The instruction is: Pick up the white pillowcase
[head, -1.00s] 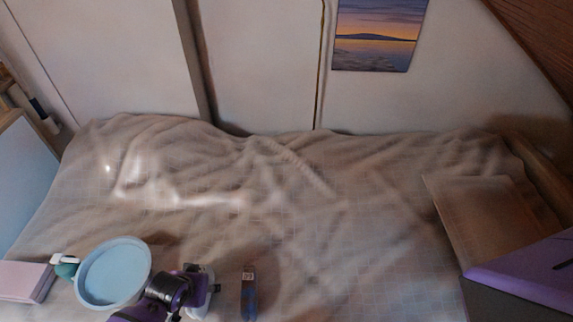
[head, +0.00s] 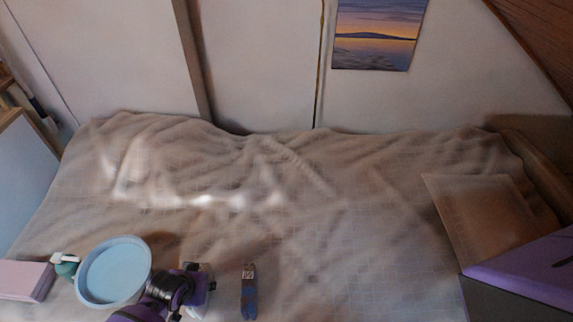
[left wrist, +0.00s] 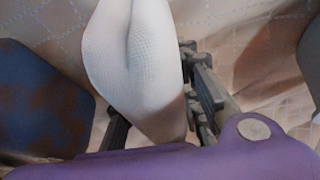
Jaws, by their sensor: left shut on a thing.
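The white pillowcase (left wrist: 135,55) shows in the left wrist view as a folded, finely textured white cloth. My left gripper (left wrist: 160,115) is shut on it, with dark fingers on both sides of the cloth. In the head view my left gripper (head: 206,286) is low over the bed, between the light blue round container and a narrow blue item. Only a small white part of the pillowcase (head: 196,312) shows there, mostly hidden by the gripper. I cannot tell whether the cloth is clear of the bed. My right gripper is not in view.
A light blue round container (head: 113,272) stands left of my gripper. A blue patterned item (head: 249,293) lies close on its right. A pink box (head: 25,281) is far left. A brown flat-topped box (head: 480,215) is at right. The middle of the beige bed cover (head: 340,240) is clear.

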